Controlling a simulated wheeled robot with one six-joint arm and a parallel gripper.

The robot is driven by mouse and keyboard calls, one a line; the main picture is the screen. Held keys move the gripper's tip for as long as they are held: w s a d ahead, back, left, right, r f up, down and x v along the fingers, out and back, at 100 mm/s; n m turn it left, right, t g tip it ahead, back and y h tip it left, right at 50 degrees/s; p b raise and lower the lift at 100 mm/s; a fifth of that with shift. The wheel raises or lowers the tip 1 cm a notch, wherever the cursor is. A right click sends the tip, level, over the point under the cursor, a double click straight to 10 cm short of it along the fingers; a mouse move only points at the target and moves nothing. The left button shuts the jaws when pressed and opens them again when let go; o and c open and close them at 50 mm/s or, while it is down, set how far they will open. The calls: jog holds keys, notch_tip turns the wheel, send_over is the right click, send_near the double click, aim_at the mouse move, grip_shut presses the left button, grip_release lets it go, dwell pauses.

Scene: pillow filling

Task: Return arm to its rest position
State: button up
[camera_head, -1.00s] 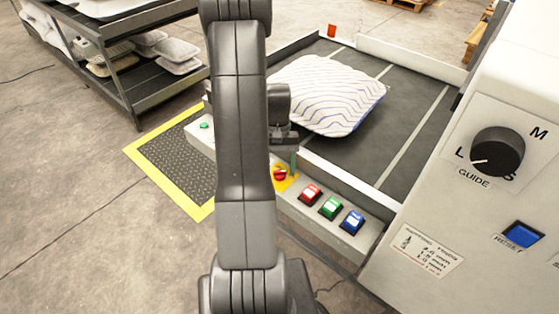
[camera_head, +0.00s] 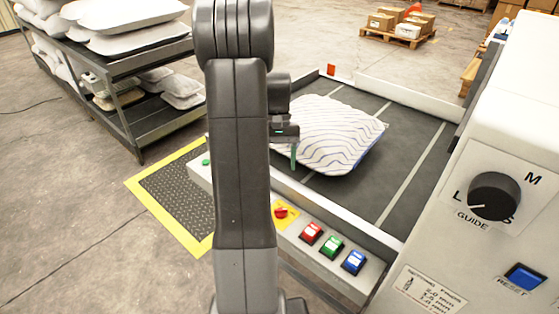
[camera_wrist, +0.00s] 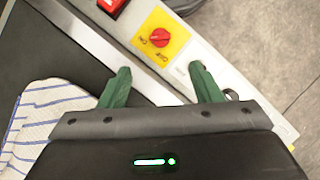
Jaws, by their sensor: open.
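My gripper (camera_wrist: 160,86) has two green fingers, spread apart with nothing between them in the wrist view. It hangs above the front edge of the machine's table, near the red rotary switch on a yellow plate (camera_wrist: 173,50). In the head view my arm stands upright in the middle, and a green finger shows just left of the striped pillow (camera_head: 335,135). The pillow lies on the dark conveyor bed (camera_head: 420,130). Its corner also shows at the left of the wrist view (camera_wrist: 40,115). My arm hides part of the control strip.
Red (camera_head: 311,233), green (camera_head: 331,246) and blue (camera_head: 353,262) buttons line the front strip. The white machine housing with a guide dial (camera_head: 495,196) stands at right. A rack of pillows (camera_head: 120,75) stands at left. A yellow-edged floor mat (camera_head: 180,190) lies beside the machine.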

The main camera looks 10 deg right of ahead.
aim_at(281, 210)
dwell(0.3)
jog(key=b+x, duration=0.1)
jog(key=x, duration=1.3)
jog(key=shift+r, duration=0.1)
